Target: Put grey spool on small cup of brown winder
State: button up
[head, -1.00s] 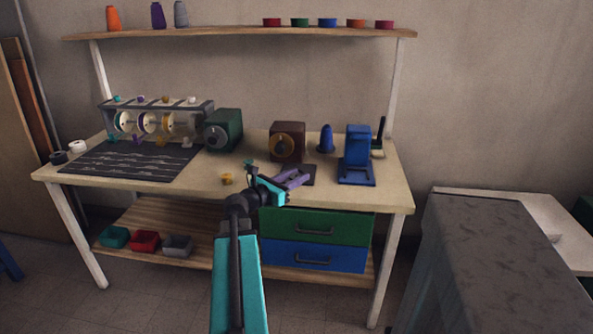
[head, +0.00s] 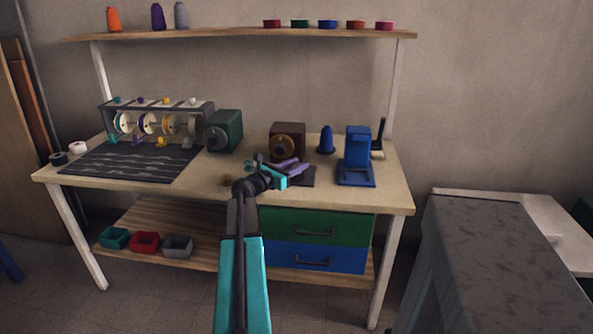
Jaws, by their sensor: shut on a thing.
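The brown winder (head: 287,130) stands at the back of the table, right of the middle, with a round orange-brown disc on its front. Its dark base plate (head: 309,180) extends forward. I cannot make out the small cup; my gripper covers part of that area. My gripper (head: 298,168), with purple fingers, is in front of the winder, over or near the base plate. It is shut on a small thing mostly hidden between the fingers. This appears to be the grey spool, as no loose grey spool shows on the tabletop, but its colour is unclear.
A green winder (head: 224,131) stands left and a blue winder (head: 357,157) right, with a blue cone (head: 326,139) between. A dark mat (head: 130,163) and a bobbin rack (head: 157,106) fill the left side.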

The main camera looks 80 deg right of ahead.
jog(key=shift+w+d+f, duration=0.1)
jog(key=shift+w+d, duration=0.05)
jog(key=shift+d, duration=0.7)
jog(key=shift+w+d+f, duration=0.1)
jog(key=shift+w+d, duration=0.05)
jog(key=shift+d, duration=0.65)
jog(key=shift+f, duration=1.7)
jog(key=shift+f, duration=0.1)
jog(key=o, duration=1)
jog(key=shift+v, duration=6)
